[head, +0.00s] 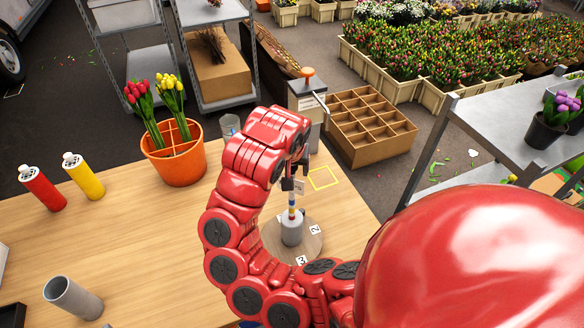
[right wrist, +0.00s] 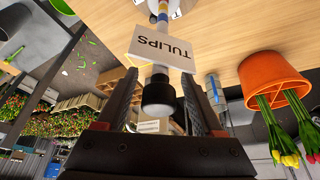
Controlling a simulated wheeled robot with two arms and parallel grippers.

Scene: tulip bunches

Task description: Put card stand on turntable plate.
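The card stand (head: 291,214) stands upright on the round wooden turntable plate (head: 270,243), with a grey cylindrical part at its foot and blue and yellow bands on its post. In the right wrist view its white "TULIPS" card (right wrist: 160,48) and dark knob (right wrist: 159,95) show close up. My right gripper (right wrist: 159,78) has a finger on either side of the knob, with narrow gaps visible between knob and fingers. In the head view the right gripper (head: 292,184) is above the plate, and my red arm hides part of the plate. My left gripper is not in view.
An orange pot (head: 178,163) with tulips stands left of my right arm. Red (head: 42,189) and yellow (head: 84,177) bottles and a grey tube (head: 72,298) stand on the table's left side. A yellow square outline (head: 323,179) marks bare table behind the plate.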

